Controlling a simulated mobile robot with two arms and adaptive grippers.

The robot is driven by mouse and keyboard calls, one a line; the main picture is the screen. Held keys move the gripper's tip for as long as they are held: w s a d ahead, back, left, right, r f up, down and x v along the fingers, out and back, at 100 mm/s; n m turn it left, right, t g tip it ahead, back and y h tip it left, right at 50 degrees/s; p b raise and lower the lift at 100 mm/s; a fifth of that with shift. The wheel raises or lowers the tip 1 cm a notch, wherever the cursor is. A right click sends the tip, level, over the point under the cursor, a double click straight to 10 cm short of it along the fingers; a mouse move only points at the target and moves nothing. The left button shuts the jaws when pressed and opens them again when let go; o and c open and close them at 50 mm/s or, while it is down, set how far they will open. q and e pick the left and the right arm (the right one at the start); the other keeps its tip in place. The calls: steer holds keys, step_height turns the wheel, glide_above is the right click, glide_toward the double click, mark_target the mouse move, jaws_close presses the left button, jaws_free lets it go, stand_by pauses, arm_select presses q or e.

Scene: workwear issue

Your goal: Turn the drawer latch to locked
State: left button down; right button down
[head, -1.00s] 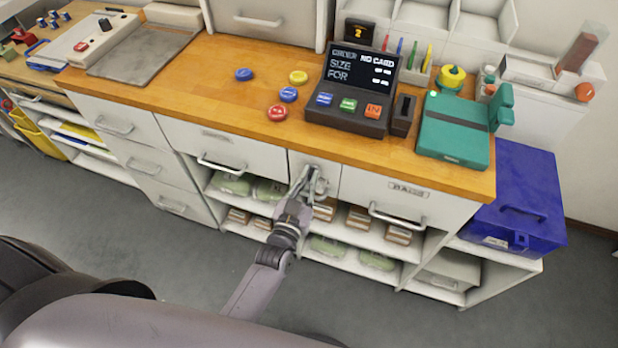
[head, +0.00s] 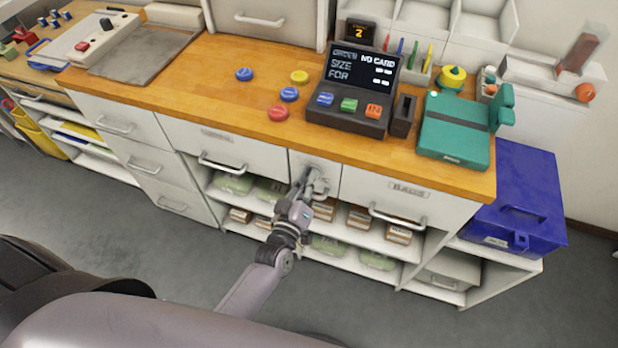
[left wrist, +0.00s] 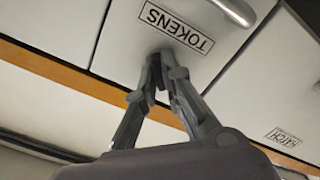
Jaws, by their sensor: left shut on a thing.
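The drawer latch (head: 320,186) is a small grey metal piece on the narrow white panel between two white drawers, under the wooden counter edge. My left gripper (head: 308,182) reaches it from below and is shut on it. In the left wrist view my gripper's fingertips (left wrist: 163,62) close together against the white front, beside the label TOKENS (left wrist: 176,27), which appears upside down. The fingers hide most of the latch there, so its exact angle cannot be told. My right gripper is not in view.
The left drawer handle (head: 222,164) and right drawer handle (head: 398,216) stick out on either side. Open shelves (head: 345,232) with packets lie below. A terminal (head: 350,95) and a teal device (head: 455,128) stand on the counter (head: 210,95). The grey floor (head: 150,245) in front is clear.

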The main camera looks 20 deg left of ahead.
arm_select(q)
steer(key=n+b, duration=0.1)
steer(key=n, duration=0.3)
steer(key=shift+f+n, duration=0.1)
steer(key=shift+n, duration=0.2)
steer(key=n+b, duration=0.1)
steer(key=n, duration=0.3)
steer(key=shift+a+n, duration=0.1)
steer(key=shift+n, duration=0.3)
steer(key=c, duration=1.7)
jaws_free()
steer(key=s, duration=1.2)
steer(key=shift+a, duration=0.2)
